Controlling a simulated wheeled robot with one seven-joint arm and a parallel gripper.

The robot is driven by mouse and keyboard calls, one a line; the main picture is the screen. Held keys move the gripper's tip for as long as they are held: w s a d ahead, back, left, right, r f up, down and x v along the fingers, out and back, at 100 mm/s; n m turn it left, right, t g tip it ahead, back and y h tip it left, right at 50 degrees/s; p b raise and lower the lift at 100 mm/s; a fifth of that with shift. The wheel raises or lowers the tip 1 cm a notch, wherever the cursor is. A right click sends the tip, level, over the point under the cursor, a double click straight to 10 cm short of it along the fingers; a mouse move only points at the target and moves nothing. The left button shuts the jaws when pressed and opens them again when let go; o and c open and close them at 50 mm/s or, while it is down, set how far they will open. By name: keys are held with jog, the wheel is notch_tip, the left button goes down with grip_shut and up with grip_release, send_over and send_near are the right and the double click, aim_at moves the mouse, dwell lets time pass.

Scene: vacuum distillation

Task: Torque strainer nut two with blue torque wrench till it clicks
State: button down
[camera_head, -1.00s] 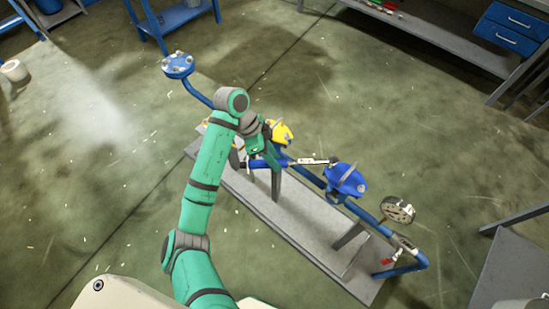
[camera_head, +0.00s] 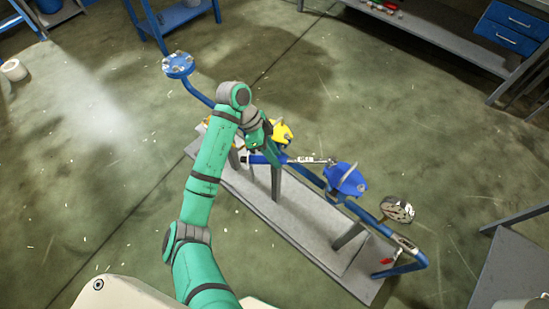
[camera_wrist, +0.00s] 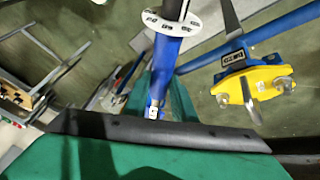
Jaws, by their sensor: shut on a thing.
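My gripper (camera_head: 266,150) is shut on the blue handle of the torque wrench (camera_head: 292,160). The wrench's metal shaft points right, and its head end is close to the blue strainer (camera_head: 345,181). I cannot tell whether it sits on a nut. Strainer nut two is too small to make out. The yellow fitting (camera_wrist: 258,83) with bright metal studs is right of the handle.
The blue pipe carries the yellow fitting (camera_head: 282,133), the blue strainer and a round gauge (camera_head: 397,209) above a grey base plate (camera_head: 290,225). A blue flange (camera_head: 178,65) stands at the pipe's upper left end. A grey table (camera_head: 515,260) stands lower right. Open floor lies around.

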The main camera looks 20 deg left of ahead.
jog(key=shift+w+a+m, duration=0.25)
jog(key=shift+w+m, duration=0.15)
jog(key=shift+w, duration=0.3)
jog(key=shift+w, duration=0.1)
jog(key=shift+w+a+m+g, duration=0.15)
jog(key=shift+w+m+g, duration=0.15)
jog(key=shift+w+m, duration=0.25)
jog(key=shift+w+a+m+g, duration=0.15)
jog(key=shift+w+m+g, duration=0.2)
jog(key=shift+w, duration=0.4)
jog(key=shift+s+d+f+n+t, duration=0.1)
jog(key=shift+s+d+n+t, duration=0.2)
jog(key=shift+s+n, duration=0.45)
jog(key=shift+s+d+r+n+t, duration=0.1)
jog(key=shift+s+d+n+t, duration=0.25)
jog(key=shift+s, duration=0.75)
jog(key=shift+s+d+f+n+t, duration=0.1)
jog(key=shift+s+d+n+t, duration=0.1)
jog(key=shift+s+n, duration=0.55)
jog(key=shift+s, duration=0.15)
